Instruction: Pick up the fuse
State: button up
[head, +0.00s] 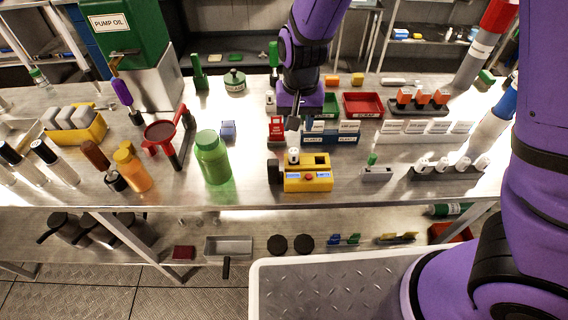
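My gripper (294,123) points down above the middle of the workbench, in front of the small labelled boxes. Only a small dark part of its fingers shows, so I cannot tell if it is open or shut. No object is clearly seen in it. I cannot single out the fuse with certainty. A small white cylinder (293,154) stands at the yellow tester (308,180), just below my gripper in the picture. Several white cylindrical pieces (442,164) stand in a black rack at the right.
The workbench (240,190) is crowded. A green bottle (212,158) and a red funnel stand (170,135) are left of the tester. A red tray (362,105) and labelled boxes (330,132) lie behind it. A grey block (376,174) with a green top is to the right.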

aim_at(294, 150)
jog(key=shift+s+a+f, duration=0.1)
jog(key=shift+a+f, duration=0.35)
jog(key=shift+f, duration=0.3)
notch_tip(294, 150, down, 4)
jog(key=shift+f, duration=0.2)
jog(key=shift+d+f, duration=0.15)
jog(key=shift+f, duration=2.8)
jog(key=c, duration=0.7)
jog(key=shift+c, duration=0.2)
jog(key=shift+r, duration=0.15)
